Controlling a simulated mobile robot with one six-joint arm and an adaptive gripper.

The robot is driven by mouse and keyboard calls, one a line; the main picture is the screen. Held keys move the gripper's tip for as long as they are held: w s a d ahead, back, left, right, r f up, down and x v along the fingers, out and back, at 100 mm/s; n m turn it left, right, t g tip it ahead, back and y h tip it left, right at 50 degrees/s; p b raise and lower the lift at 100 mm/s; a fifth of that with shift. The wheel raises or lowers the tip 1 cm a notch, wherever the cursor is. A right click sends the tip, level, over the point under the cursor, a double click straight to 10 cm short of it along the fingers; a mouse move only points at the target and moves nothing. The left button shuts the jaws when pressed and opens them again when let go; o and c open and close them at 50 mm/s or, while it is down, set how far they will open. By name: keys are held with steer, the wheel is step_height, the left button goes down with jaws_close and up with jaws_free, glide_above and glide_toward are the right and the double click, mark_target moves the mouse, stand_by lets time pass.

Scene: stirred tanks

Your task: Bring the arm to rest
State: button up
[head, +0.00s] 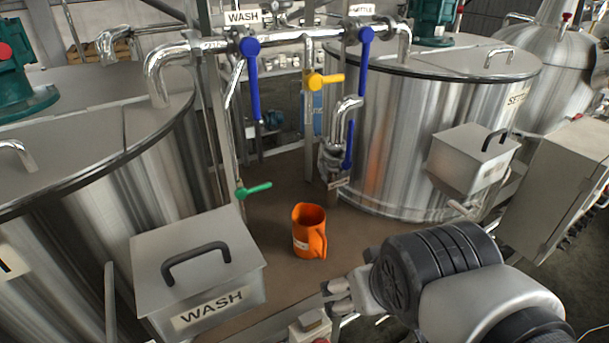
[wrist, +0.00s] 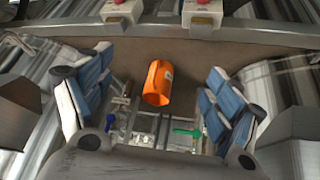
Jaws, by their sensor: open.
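My gripper (wrist: 160,72) is open and empty in the wrist view, its two blue-padded fingers spread wide at left and right. An orange jug (head: 309,232) stands upright on the brown floor between the tanks in the head view, its handle toward the right. The jug (wrist: 158,84) also shows in the gap between my fingers in the wrist view, beyond them and apart from them. In the head view my arm reaches in from the lower right, in front of the jug; I cannot make out the fingers clearly there.
Steel tanks stand at left (head: 90,150) and right (head: 400,130). A lidded WASH box (head: 200,265) is at the front left, another box (head: 470,155) at the right. Pipes with blue valve handles (head: 253,80), a yellow handle (head: 326,80) and a green handle (head: 255,188) rise behind the jug.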

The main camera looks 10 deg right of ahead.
steer(key=shift+g+y, duration=0.4)
steer(key=shift+g, duration=0.3)
steer(key=s, duration=0.1)
steer(key=s+a, duration=0.1)
steer(key=s, duration=0.1)
steer(key=s+a, duration=0.1)
steer(key=s, duration=0.1)
steer(key=shift+s+a+r, duration=0.15)
steer(key=shift+s+r, duration=0.1)
steer(key=shift+r, duration=0.05)
step_height(320, 180, down, 4)
steer(key=b, duration=0.3)
steer(key=shift+r+b, duration=0.2)
steer(key=shift+b, duration=0.1)
